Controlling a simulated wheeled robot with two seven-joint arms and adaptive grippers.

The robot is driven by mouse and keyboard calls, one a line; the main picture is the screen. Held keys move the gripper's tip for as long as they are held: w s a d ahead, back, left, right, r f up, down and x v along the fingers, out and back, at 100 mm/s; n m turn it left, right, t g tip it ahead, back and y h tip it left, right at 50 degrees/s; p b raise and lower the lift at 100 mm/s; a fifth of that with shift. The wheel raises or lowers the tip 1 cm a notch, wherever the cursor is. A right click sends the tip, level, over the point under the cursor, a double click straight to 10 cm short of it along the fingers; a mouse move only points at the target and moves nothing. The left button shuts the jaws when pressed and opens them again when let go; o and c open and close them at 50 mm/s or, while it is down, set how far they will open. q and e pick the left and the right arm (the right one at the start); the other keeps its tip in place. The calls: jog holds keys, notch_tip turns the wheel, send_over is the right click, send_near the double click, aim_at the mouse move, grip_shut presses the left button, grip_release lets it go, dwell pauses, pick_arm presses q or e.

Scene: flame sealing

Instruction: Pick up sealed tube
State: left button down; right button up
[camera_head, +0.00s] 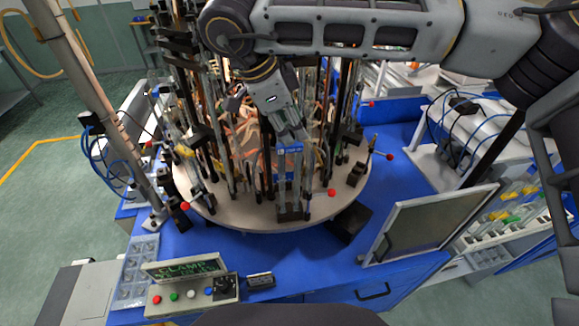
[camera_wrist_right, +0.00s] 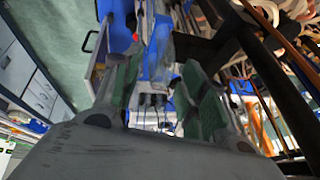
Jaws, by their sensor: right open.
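My right gripper (camera_head: 294,136) reaches down at the front of the round turntable (camera_head: 245,218), among its upright rods. In the right wrist view its two green-padded fingers (camera_wrist_right: 160,68) stand apart, with no tube clearly held between them. A clear upright piece with a blue top (camera_head: 289,148) stands just below the fingertips in the head view. I cannot tell whether it is the sealed tube or whether the fingers touch it. Thin clear tubes are hard to pick out among the rods. My left gripper is not in view.
Dense rods, clamps and orange hoses crowd the turntable. A control box (camera_head: 192,293) with coloured buttons stands at the front left of the blue table (camera_head: 200,250). A framed panel (camera_head: 425,226) stands at the right. A rack with yellow and green pieces (camera_head: 510,212) is at the far right.

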jog(key=shift+w+d+f, duration=0.1)
jog(key=shift+d+f, duration=0.05)
jog(key=shift+f, duration=0.3)
grip_shut()
dwell(0.3)
